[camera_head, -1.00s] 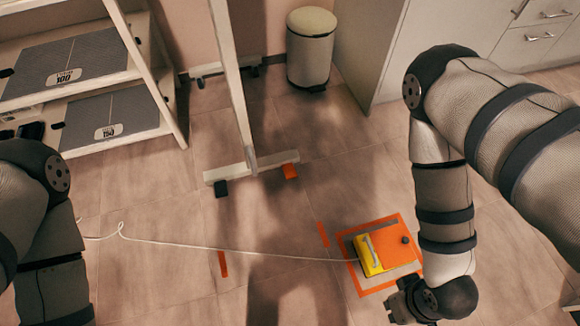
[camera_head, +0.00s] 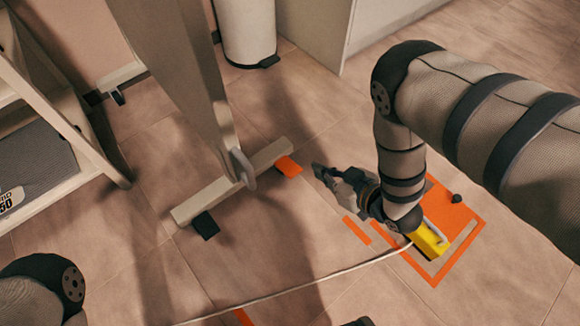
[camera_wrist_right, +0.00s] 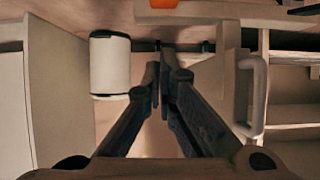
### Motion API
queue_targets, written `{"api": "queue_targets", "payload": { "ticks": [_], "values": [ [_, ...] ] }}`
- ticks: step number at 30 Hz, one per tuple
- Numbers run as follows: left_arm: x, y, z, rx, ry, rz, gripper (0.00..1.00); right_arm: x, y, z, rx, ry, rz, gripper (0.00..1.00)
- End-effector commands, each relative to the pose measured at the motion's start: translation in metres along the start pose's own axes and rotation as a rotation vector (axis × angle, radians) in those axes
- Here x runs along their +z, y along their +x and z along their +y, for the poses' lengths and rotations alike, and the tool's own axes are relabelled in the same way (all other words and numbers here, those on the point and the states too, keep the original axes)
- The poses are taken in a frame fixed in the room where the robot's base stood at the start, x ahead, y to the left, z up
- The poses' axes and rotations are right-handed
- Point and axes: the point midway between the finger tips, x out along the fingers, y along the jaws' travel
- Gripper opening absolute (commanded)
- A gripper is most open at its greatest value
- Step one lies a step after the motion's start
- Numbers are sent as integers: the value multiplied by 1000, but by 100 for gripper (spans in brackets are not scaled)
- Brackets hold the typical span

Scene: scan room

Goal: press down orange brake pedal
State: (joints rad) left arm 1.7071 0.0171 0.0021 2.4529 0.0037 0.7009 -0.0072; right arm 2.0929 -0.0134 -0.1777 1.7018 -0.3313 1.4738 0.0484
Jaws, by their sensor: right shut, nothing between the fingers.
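The orange brake pedal (camera_head: 288,166) is at the right end of the foot of a pale upright stand (camera_head: 238,185). It lies low, close to the floor. In the right wrist view an orange piece (camera_wrist_right: 163,4), likely the same pedal, is cut by the top edge. My right gripper (camera_head: 318,170) is shut and empty, its fingers pointing left toward the pedal. In the head view a small gap shows between its tips and the pedal. The closed fingers (camera_wrist_right: 161,72) fill the middle of the wrist view. My left gripper does not show; only part of my left arm is at the lower left.
A black pedal (camera_head: 205,225) is at the foot's other end. A white cable (camera_head: 300,287) crosses the floor. A bin (camera_head: 246,30) and shelf (camera_head: 70,135) stand behind.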

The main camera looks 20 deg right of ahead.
Motion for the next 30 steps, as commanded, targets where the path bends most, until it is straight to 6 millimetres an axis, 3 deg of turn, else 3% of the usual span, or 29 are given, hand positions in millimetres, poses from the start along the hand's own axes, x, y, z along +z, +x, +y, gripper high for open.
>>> {"api": "queue_targets", "payload": {
  "ticks": [14, 29, 30],
  "values": [
    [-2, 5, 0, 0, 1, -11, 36, -3, 11, 1, -7, -7, 25, 0],
    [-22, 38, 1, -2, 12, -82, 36, -2, 113, 0, -8, -7, 25, 0],
    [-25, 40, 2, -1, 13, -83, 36, 10, 112, 0, -7, -5, 18, 0]
  ]
}}
